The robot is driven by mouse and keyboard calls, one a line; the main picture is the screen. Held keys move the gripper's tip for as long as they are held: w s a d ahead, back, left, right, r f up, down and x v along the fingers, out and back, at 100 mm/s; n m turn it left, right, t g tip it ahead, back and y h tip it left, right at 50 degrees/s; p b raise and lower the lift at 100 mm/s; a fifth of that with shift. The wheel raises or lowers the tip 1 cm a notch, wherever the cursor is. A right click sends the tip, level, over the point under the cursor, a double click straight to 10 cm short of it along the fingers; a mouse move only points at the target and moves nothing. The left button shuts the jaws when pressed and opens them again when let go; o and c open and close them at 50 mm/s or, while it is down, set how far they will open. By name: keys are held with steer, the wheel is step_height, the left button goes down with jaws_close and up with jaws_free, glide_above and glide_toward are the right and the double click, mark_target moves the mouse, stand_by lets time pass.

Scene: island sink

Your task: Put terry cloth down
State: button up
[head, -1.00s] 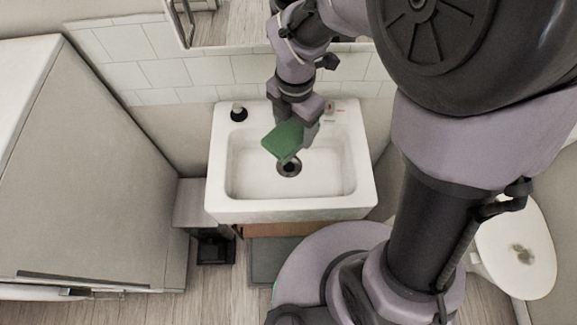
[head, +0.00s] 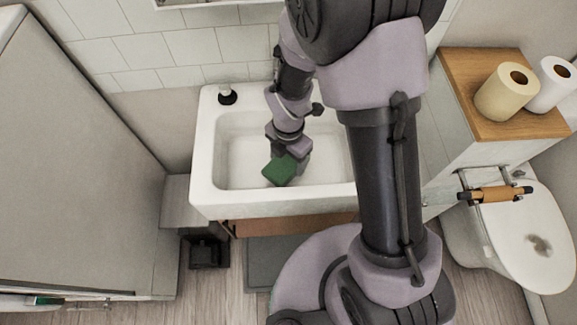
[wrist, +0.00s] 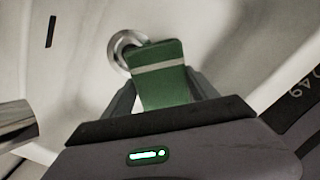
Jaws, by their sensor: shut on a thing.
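The terry cloth is a small green block-like piece (head: 280,171) in the head view. In the wrist view the green cloth (wrist: 161,80) shows a pale stripe across it and sits between the two fingers. My gripper (head: 290,160) is shut on it and points down into the white sink (head: 207,150). In the wrist view my gripper (wrist: 165,95) has a finger on each side of the cloth. The round metal drain (wrist: 124,46) lies partly behind the cloth. I cannot tell whether the cloth touches the basin floor.
A black-topped dispenser (head: 227,97) stands on the sink's back left corner. A tall grey cabinet (head: 75,160) is on the left. Two paper rolls (head: 507,92) stand on a wooden-topped cabinet (head: 462,70) at right, above the toilet (head: 530,235). The basin's left part is clear.

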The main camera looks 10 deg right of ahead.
mark_target(289, 165)
step_height(289, 165, down, 4)
steer(key=shift+r+b, duration=0.2)
steer(key=shift+b, duration=0.5)
steer(key=shift+f, duration=0.2)
steer(key=o, duration=1.2)
steer(key=shift+r, duration=0.1)
